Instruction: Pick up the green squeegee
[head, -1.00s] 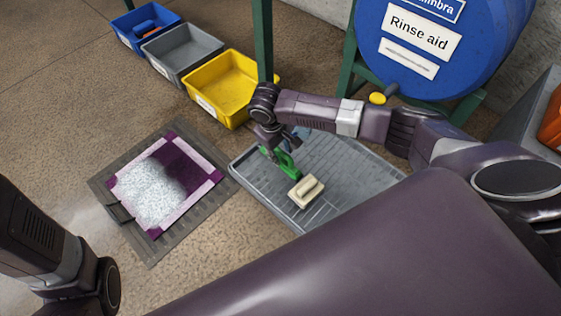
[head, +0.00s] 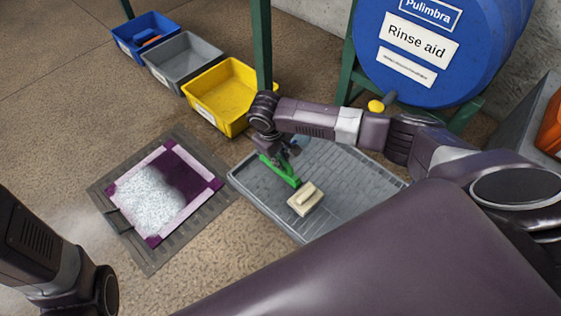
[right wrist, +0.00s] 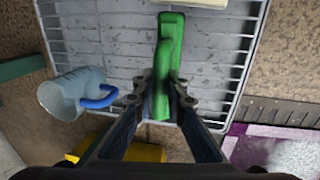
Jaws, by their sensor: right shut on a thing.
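The green squeegee (head: 279,170) is over the grey tray (head: 365,184), and part of it is hidden behind my right gripper (head: 289,151) in the head view. In the right wrist view the squeegee (right wrist: 169,60) runs lengthwise between the fingers of my right gripper (right wrist: 161,92), which are shut on its near part. I cannot tell whether it is clear of the tray. My left arm shows at the lower left of the head view, but its gripper is not in view.
A cream block with a handle (head: 305,198) lies on the tray close to the squeegee. A clear jug with a blue handle (right wrist: 72,93) stands left of my gripper. A soapy purple rug (head: 165,193) lies left. Blue, grey and yellow bins (head: 217,95) stand behind; a blue drum (head: 430,50) stands back right.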

